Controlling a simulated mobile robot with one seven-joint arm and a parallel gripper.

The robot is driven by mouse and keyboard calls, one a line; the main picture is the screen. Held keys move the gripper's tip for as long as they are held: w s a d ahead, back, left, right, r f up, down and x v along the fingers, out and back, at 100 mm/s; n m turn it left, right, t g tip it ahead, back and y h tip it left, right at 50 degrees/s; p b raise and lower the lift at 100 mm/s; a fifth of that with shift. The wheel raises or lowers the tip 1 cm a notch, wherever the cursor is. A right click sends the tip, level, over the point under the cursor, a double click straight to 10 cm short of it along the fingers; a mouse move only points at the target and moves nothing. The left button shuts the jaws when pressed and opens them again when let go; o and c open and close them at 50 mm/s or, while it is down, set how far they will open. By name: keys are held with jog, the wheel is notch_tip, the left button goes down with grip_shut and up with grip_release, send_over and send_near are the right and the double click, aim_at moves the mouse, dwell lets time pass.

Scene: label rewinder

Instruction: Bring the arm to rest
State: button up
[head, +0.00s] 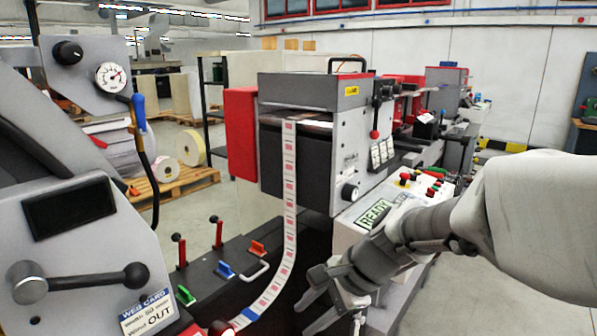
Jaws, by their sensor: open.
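My arm reaches in from the right side of the head view, and my gripper (306,316) hangs low at the bottom centre. Its grey fingers are apart, with nothing seen between them. They are over the dark gap in front of the machine, just right of the label web (290,190). The web, white with pink labels, runs down from the grey-and-red print unit (311,92) and curves to the lower left. My wrist covers part of the control panel (350,213) with its green READY sign (372,214).
Bare floor shows at lower right.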

jog(key=s+d+r+n+t+h, duration=0.2)
jog(key=s+d+r+n+h, duration=0.1)
jog(key=s+d+n, duration=0.35)
jog(key=s+d+r+n+t+h, duration=0.1)
jog(key=s+d+r+n+h, duration=0.2)
jog(key=s+d+n, duration=0.3)
notch_tip(320, 180, up, 13)
jog(key=s+p, duration=0.1)
jog(key=p, duration=1.2)
jog(key=shift+a+n, duration=0.25)
jog(key=shift+n, duration=0.1)
jog(key=shift+s, duration=0.1)
